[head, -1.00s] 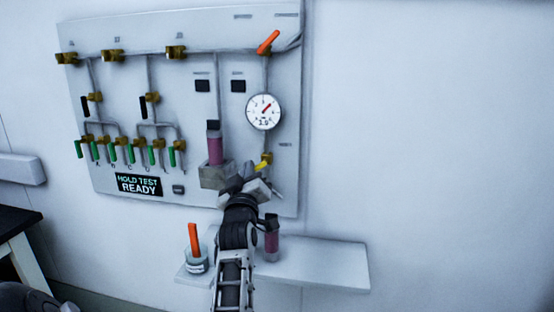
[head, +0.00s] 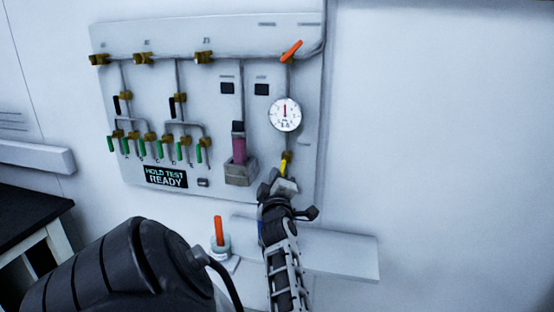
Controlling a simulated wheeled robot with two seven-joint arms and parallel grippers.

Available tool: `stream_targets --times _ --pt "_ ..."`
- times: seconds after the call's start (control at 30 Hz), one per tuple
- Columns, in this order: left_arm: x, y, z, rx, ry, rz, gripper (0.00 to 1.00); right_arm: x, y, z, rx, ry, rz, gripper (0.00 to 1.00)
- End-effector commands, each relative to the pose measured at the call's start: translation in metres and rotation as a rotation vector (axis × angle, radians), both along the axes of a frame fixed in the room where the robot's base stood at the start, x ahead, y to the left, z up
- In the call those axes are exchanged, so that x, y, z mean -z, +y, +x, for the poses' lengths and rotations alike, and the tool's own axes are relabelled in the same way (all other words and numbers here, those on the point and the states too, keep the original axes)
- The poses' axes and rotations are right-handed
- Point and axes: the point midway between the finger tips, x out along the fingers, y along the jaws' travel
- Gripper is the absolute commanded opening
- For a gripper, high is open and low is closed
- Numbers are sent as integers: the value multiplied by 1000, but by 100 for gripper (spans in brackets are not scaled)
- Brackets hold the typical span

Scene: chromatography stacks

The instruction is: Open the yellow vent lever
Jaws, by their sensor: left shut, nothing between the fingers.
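The yellow vent lever (head: 283,168) sits on a small brass valve (head: 287,157) below the round gauge (head: 285,115) on the wall panel. The lever points almost straight down, tilted slightly left. My left gripper (head: 278,183) is just below it, shut with nothing held. The lever's lower end meets the gripper's outline; I cannot tell whether they touch. The gauge needle points nearly straight up. My right gripper is not in view.
An orange lever (head: 291,50) is above the gauge. A pink column (head: 239,149) stands in a grey holder left of the vent lever. Green levers (head: 159,149) line the panel's left.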

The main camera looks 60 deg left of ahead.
Motion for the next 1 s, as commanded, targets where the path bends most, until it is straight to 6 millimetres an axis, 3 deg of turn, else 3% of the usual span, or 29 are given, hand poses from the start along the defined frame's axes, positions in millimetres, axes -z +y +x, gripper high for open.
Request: stream_targets --times 0.83,1.0 --pt "3 -4 5 8 2 -4 0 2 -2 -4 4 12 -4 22" --pt "5 -17 5 12 2 -5 0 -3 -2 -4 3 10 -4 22"
